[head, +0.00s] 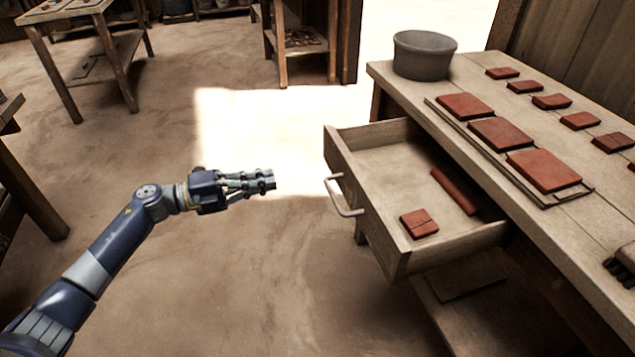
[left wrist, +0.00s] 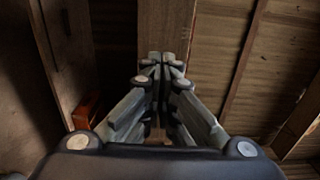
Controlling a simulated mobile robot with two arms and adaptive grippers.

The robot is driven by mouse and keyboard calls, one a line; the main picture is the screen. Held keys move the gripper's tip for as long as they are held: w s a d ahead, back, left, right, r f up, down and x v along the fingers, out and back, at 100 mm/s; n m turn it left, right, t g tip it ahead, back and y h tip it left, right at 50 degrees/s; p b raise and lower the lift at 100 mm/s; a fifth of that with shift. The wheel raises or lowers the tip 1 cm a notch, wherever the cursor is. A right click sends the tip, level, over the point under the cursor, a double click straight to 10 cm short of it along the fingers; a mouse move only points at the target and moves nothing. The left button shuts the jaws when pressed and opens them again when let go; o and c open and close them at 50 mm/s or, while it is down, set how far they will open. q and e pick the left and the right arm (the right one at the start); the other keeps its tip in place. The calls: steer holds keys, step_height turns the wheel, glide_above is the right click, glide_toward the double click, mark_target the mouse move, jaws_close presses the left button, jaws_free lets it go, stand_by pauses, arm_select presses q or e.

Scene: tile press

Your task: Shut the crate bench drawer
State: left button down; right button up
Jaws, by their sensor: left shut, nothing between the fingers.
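The crate bench drawer (head: 370,228) stands pulled out from the bench, open toward the left in the head view. A pale bar handle (head: 342,196) is on its front. A short red tile (head: 418,223) and a long red piece (head: 454,191) lie inside it. My left gripper (head: 268,181) is shut and empty, to the left of the drawer front and apart from the handle. In the left wrist view the closed fingers (left wrist: 162,62) meet in the middle.
The bench top (head: 408,82) carries a grey bucket (head: 424,56), three large red tiles on a board (head: 500,136) and several small ones. A table (head: 62,14) stands at the far left. The floor between my left arm and the drawer is clear.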

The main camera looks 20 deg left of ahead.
mark_target(336, 166)
arm_select(q)
steer(key=x, duration=1.3)
steer(key=shift+w+d, duration=0.3)
arm_select(e)
steer(key=shift+w+r, duration=0.15)
steer(key=shift+r, duration=0.6)
arm_select(q)
steer(key=shift+w+d, duration=0.1)
steer(key=shift+d, duration=0.05)
